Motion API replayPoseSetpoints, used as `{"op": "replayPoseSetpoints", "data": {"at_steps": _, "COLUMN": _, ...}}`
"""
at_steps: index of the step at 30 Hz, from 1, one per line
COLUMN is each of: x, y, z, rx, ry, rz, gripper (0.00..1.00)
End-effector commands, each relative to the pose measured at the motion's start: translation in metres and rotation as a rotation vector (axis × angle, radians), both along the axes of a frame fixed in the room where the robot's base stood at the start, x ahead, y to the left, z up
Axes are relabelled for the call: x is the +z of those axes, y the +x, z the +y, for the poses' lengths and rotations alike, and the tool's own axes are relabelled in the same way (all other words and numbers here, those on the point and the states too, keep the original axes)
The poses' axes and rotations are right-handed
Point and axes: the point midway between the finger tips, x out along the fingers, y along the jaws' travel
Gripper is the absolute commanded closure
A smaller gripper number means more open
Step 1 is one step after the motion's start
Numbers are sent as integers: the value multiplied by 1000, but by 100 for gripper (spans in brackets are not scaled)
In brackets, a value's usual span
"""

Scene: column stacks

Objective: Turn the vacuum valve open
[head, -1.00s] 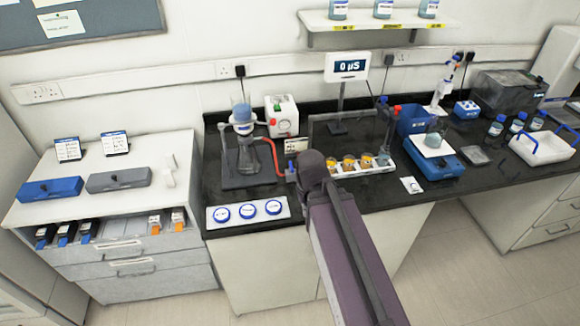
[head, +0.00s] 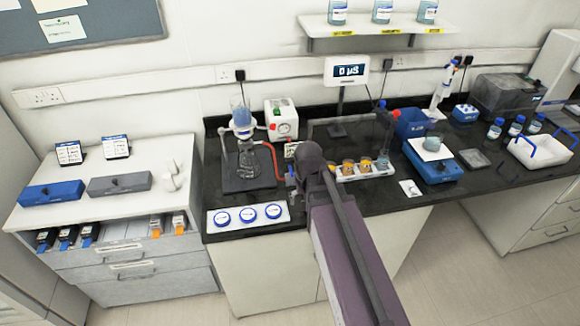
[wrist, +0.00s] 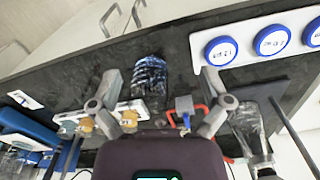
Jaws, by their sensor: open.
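The vacuum valve appears to be the small blue fitting (head: 291,192) beside the red tube (head: 270,160), just left of my gripper's wrist in the head view. In the wrist view, a red part (wrist: 184,103) with blue beneath it shows inside the right finger, apparently the same fitting; its handle position is unclear. My gripper (wrist: 161,76) is open, fingers wide apart, pointing down over the bench. A dark clear-looking cylinder with blue markings (wrist: 150,82) shows between the fingers; I cannot tell if it is touched. My arm hides the fingertips in the head view.
A filter flask (head: 247,160) stands left of the valve, with a white pump (head: 281,120) behind. A rack of orange-filled vessels (head: 352,170) is close on the right. A white panel with blue round discs (head: 247,215) lies at the front edge.

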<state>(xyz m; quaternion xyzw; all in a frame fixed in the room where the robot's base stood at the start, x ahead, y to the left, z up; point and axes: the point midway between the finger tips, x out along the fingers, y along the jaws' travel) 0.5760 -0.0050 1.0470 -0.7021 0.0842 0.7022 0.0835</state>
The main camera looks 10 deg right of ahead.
Motion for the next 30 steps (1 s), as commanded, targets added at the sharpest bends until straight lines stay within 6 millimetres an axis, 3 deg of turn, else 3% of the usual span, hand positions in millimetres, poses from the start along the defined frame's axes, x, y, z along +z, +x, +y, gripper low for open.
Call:
{"op": "replayPoseSetpoints", "data": {"at_steps": 1, "x": 8, "y": 17, "z": 0, "rx": -55, "ry": 0, "rz": 0, "gripper": 0}}
{"op": "replayPoseSetpoints", "data": {"at_steps": 21, "x": 61, "y": 170, "z": 1, "rx": -975, "ry": 1, "rz": -1, "gripper": 0}}
{"op": "replayPoseSetpoints", "data": {"at_steps": 30, "x": 75, "y": 216, "z": 2, "rx": -1279, "ry": 1, "rz": 0, "gripper": 0}}
